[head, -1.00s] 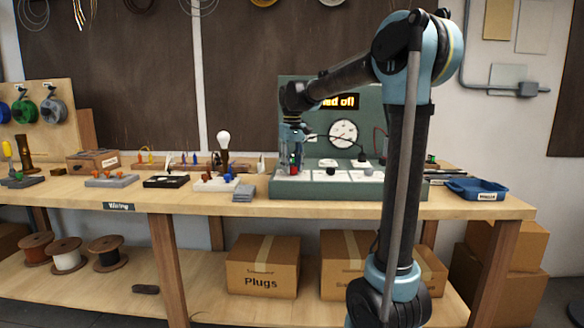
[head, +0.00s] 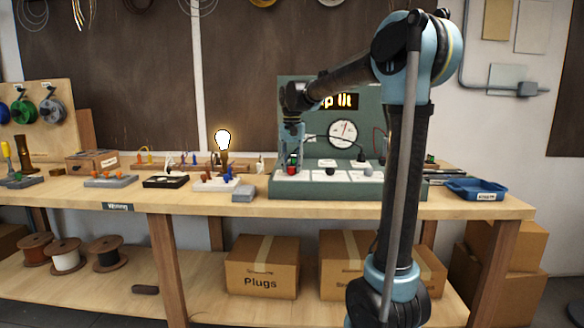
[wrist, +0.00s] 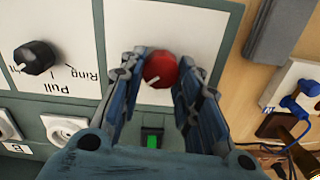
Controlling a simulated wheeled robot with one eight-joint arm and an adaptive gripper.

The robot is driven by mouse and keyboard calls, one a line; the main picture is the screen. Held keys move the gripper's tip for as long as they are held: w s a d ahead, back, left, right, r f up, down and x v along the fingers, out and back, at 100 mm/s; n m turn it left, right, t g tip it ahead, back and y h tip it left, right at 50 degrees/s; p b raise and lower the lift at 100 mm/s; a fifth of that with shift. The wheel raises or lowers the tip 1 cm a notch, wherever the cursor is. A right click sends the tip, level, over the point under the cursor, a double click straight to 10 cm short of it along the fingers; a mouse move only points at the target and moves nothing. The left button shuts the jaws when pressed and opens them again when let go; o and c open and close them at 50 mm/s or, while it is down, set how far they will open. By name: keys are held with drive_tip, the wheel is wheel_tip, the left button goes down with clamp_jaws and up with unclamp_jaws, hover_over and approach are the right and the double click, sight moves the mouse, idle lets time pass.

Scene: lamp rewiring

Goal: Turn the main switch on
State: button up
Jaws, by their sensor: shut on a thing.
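The red knob (wrist: 160,68) of the main switch shows in the wrist view between my two fingers, on a white plate of the console. My gripper (head: 292,160) is over the left part of the green-grey console (head: 325,190), pointing down and shut on the red knob. A green light (wrist: 152,141) glows on the console just below the knob in the wrist view. The bulb (head: 223,139) on the bench is lit. The console's amber display (head: 343,101) is partly hidden by my arm; its visible text ends in "p lit".
A black knob (wrist: 35,57) on another plate and a white socket (wrist: 66,130) are left of my gripper in the wrist view. A grey block (head: 244,195) lies left of the console. A blue tray (head: 474,188) sits at the bench's right end.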

sight(292, 167)
idle(0.4)
drive_tip(key=o, duration=1.1)
drive_tip(key=shift+c, duration=0.2)
wheel_tip(292, 167, up, 12)
drive_tip(key=shift+f, duration=0.1)
drive_tip(key=s+d+f, duration=0.7)
drive_tip(key=s+f, duration=0.3)
drive_tip(key=f, duration=0.1)
drive_tip(key=s+d+f+n+t, duration=0.1)
drive_tip(key=s+d+f, duration=0.6)
drive_tip(key=s+f, duration=0.4)
drive_tip(key=s+d+f+n+t, duration=0.1)
drive_tip(key=s+d+f, duration=0.6)
drive_tip(key=s+f, duration=0.4)
drive_tip(key=shift+f, duration=0.85)
